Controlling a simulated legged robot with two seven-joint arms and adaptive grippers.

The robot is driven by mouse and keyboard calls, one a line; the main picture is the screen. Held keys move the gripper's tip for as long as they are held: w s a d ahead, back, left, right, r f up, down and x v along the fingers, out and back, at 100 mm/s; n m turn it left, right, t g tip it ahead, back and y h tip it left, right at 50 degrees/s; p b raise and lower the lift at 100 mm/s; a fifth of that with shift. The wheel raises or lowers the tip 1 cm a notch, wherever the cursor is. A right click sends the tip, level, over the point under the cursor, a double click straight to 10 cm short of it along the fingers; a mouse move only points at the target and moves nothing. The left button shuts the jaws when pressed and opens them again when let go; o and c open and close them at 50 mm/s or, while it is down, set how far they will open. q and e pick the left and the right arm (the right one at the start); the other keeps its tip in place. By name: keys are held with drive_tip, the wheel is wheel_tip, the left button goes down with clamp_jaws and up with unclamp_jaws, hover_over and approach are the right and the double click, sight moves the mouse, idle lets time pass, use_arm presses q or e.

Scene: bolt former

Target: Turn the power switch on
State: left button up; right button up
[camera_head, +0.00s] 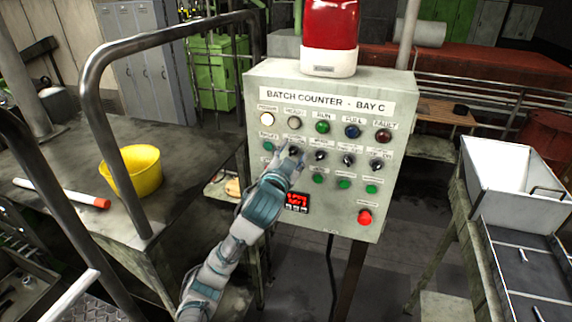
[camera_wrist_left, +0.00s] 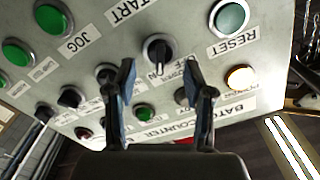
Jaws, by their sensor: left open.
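The grey control panel (camera_head: 330,212), titled "BATCH COUNTER - BAY C", carries a row of black rotary switches. One black switch (camera_wrist_left: 158,50), with a partly hidden label showing "OFF", lies between my left fingertips in the wrist view; I take it as the power switch. The same switch (camera_head: 293,150) shows second from the left, just above my fingers. My left gripper (camera_head: 289,160) is open at the panel, its two fingers (camera_wrist_left: 160,72) on either side of the switch in the picture. I cannot tell whether they touch it. The switch's exact setting is unclear.
A lit white lamp (camera_head: 267,120) sits at the panel's top left, above the green RESET button (camera_wrist_left: 231,17). Several green buttons and a red button (camera_head: 365,217) are lower down. A metal rail (camera_head: 110,100) and a yellow bucket (camera_head: 136,170) stand left.

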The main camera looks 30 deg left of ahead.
use_arm(q)
drive_tip(key=v, duration=1)
drive_tip(key=shift+s, duration=0.2)
drive_tip(key=shift+a+f, duration=0.1)
